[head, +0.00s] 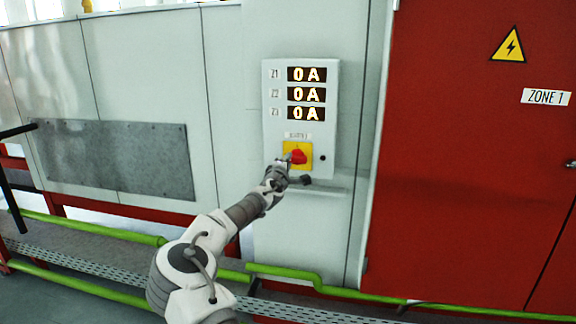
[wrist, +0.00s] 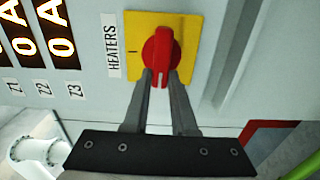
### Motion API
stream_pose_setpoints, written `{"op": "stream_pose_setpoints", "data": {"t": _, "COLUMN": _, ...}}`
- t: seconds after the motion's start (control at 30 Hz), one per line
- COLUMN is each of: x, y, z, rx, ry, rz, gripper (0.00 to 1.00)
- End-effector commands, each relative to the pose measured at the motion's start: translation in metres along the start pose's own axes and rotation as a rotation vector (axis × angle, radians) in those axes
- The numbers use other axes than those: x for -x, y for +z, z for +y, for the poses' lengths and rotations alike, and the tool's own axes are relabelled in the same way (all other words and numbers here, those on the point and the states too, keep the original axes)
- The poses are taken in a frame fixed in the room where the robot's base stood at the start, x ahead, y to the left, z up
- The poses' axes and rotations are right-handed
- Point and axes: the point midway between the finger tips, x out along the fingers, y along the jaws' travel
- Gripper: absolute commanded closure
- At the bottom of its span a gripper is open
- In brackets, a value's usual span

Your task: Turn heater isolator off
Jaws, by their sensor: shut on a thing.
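The heater isolator is a red rotary handle (head: 299,157) on a yellow square plate (head: 290,147), low on the grey panel. In the wrist view the red handle (wrist: 158,50) lies along the picture's vertical, with a white mark at its lower end. A dark line on the yellow plate (wrist: 190,25) is left of the handle, and the HEATERS label (wrist: 111,45) is beside the plate. My gripper (wrist: 163,78) is shut on the lower end of the handle, one finger on each side. In the head view my gripper (head: 289,163) reaches it from lower left and partly covers the plate.
The grey panel (head: 330,88) carries Z1, Z2 and Z3 displays (head: 307,94), all reading 0 A. A rail (head: 335,190) runs just below it. A red ZONE 1 door (head: 470,180) stands right. Green pipes (head: 95,226) run low along the front.

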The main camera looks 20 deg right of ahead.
Motion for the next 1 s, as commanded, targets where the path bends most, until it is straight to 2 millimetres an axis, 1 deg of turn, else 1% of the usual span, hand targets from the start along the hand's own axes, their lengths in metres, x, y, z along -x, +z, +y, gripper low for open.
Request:
{"op": "stream_pose_setpoints", "data": {"t": 0.23, "x": 0.0, "y": 0.0002, "z": -0.0012, "rx": 0.041, "ry": 0.0, "rz": 0.0, "gripper": 1.0}}
{"op": "stream_pose_setpoints", "data": {"t": 0.6, "x": -0.0001, "y": 0.0002, "z": -0.001, "rx": 0.045, "ry": 0.0, "rz": 0.0, "gripper": 1.0}}
{"op": "stream_pose_setpoints", "data": {"t": 0.63, "x": -0.0001, "y": 0.0002, "z": -0.0011, "rx": 0.045, "ry": 0.0, "rz": 0.0, "gripper": 0.73}}
{"op": "stream_pose_setpoints", "data": {"t": 0.7, "x": -0.0001, "y": 0.0002, "z": -0.001, "rx": 0.045, "ry": 0.0, "rz": 0.0, "gripper": 0.61}}
{"op": "stream_pose_setpoints", "data": {"t": 0.8, "x": -0.0001, "y": 0.0002, "z": -0.001, "rx": 0.044, "ry": 0.0, "rz": 0.0, "gripper": 0.45}}
{"op": "stream_pose_setpoints", "data": {"t": 1.0, "x": -0.0001, "y": 0.0001, "z": -0.001, "rx": 0.043, "ry": 0.0, "rz": 0.0, "gripper": 0.45}}
